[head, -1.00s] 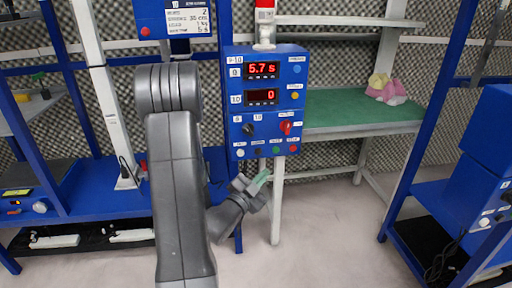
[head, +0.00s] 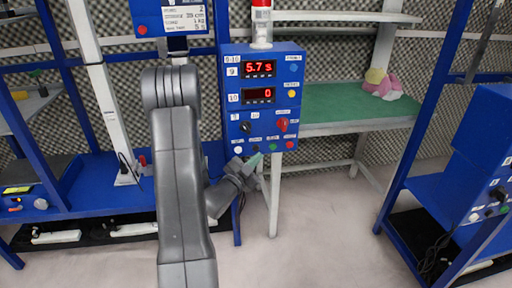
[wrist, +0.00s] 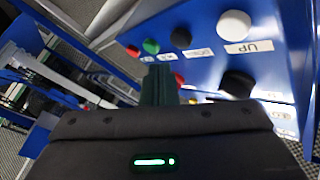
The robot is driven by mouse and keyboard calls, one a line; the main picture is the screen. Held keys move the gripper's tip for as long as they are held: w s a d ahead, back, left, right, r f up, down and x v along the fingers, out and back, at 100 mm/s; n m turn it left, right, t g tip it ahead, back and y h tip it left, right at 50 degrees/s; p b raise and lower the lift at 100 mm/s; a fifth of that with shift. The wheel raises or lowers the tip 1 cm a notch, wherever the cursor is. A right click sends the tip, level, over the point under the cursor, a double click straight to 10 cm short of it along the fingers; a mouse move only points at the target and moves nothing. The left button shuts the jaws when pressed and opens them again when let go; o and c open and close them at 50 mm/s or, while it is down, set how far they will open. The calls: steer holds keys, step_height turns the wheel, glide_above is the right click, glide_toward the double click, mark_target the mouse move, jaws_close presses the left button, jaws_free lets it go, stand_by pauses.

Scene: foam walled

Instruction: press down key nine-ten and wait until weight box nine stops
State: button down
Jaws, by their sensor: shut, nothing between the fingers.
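The blue control box (head: 262,105) labelled 9-10 stands on a pale post. Its upper red display (head: 258,68), beside the 9, reads 5.7 s; the lower display (head: 258,95), beside the 10, reads 0. A black selector knob (head: 246,127) sits below. The bottom row has white, black, green and red keys; the wrist view shows the white UP key (wrist: 234,25), black key (wrist: 181,37) and green key (wrist: 151,47). My gripper (head: 255,160) is shut and empty, its green tips just below this row near the black key; contact cannot be told. I cannot identify weight box nine.
A red turn switch (head: 283,125) is on the box's right side. A green-topped bench (head: 345,106) stands behind right, and another blue box (head: 483,155) at far right. Blue shelving (head: 95,190) fills the left. The floor is clear in front.

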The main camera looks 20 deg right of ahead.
mark_target(256, 148)
steer(key=shift+w+d, duration=0.15)
steer(key=shift+w, duration=0.55)
steer(key=shift+w+f, duration=0.1)
stand_by(1.5)
steer(key=shift+w+d+b, duration=0.1)
steer(key=shift+w+b, duration=0.2)
steer(key=shift+b, duration=0.15)
